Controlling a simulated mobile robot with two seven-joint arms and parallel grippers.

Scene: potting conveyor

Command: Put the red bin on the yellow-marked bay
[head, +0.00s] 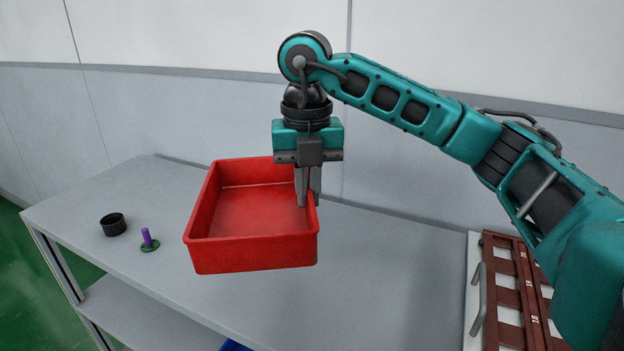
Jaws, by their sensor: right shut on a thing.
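The red bin (252,255) is an empty, open-topped tray in the middle of the head view, seemingly held above the grey table. My right gripper (308,203) points down at the bin's right side. Its fingers are shut on the right wall, one inside and one outside. The bin looks roughly level. No yellow-marked bay shows in this view. My left gripper is not in view.
A small black pot (113,225) and a purple peg on a green base (149,241) stand on the grey table (370,270) at the left. A brown slotted rack (508,300) with a grey handle lies at the right. Between them the table is clear. A wall rises behind.

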